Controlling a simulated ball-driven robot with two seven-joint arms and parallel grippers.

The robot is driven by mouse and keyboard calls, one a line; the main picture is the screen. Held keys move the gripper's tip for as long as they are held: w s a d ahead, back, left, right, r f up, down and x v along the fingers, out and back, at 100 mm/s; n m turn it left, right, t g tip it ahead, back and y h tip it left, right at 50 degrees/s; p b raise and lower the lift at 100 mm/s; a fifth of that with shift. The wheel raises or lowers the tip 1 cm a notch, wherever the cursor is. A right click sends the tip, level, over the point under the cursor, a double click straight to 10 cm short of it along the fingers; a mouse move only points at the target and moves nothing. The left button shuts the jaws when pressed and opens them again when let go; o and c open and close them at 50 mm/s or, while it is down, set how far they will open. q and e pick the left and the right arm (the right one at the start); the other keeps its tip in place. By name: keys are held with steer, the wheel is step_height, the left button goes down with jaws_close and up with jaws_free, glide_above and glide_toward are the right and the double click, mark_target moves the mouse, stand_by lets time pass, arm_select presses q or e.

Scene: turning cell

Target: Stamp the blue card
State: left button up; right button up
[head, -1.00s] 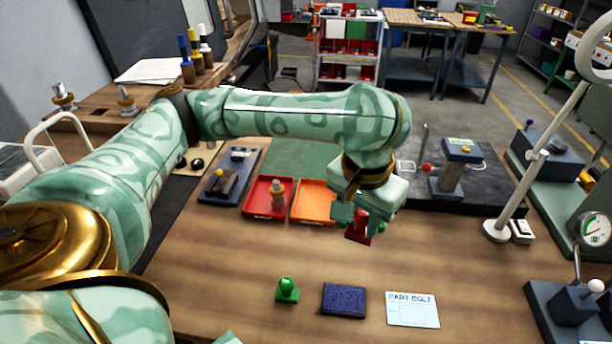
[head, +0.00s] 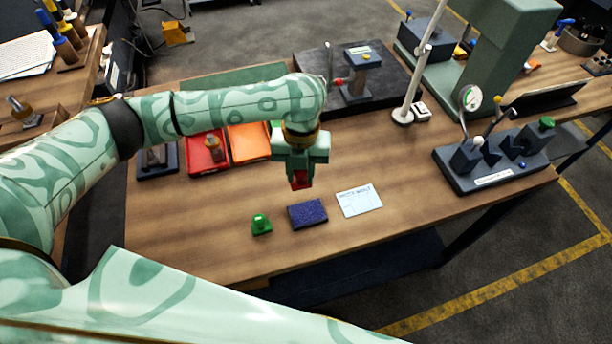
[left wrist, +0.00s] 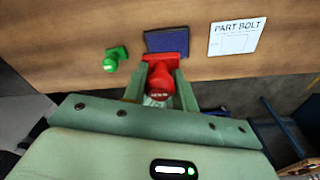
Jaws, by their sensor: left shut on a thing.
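My left gripper (head: 300,174) is shut on a red stamp (head: 301,181), held above the table behind the dark blue ink pad (head: 307,213). In the left wrist view the red stamp (left wrist: 161,80) is between the fingers, overlapping the lower edge of the ink pad (left wrist: 166,40). The pale blue card (head: 359,200) lies flat to the right of the pad; it reads "PART BOLT" in the left wrist view (left wrist: 236,38). No clear mark shows on its box. My right gripper is out of view.
A red tray (head: 207,163) and an orange tray (head: 248,152) lie behind, left of my gripper. A lamp base (head: 403,116) and a fixture block (head: 490,165) stand to the right. The table around the card is clear.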

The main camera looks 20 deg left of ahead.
arm_select(q)
steer(key=f+m+b, duration=0.1)
steer(key=f+m, duration=0.2)
steer(key=s+d+f+m+b, duration=0.1)
steer(key=f+m+b, duration=0.1)
steer(key=m, duration=0.1)
steer(key=d+f+m+b, duration=0.1)
steer(key=f+m+b, duration=0.1)
steer(key=f+m, duration=0.1)
steer(key=shift+s+f+y, duration=0.25)
steer(key=shift+f+y, duration=0.1)
steer(key=shift+y, duration=0.05)
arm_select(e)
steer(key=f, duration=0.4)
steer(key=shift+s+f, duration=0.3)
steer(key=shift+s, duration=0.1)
arm_select(q)
steer(key=shift+r, duration=0.1)
steer(key=shift+f+b, duration=0.4)
steer(key=shift+f, duration=0.1)
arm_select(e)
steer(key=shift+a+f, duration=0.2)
arm_select(q)
steer(key=shift+s+f+p, duration=0.1)
steer(key=shift+p, duration=0.2)
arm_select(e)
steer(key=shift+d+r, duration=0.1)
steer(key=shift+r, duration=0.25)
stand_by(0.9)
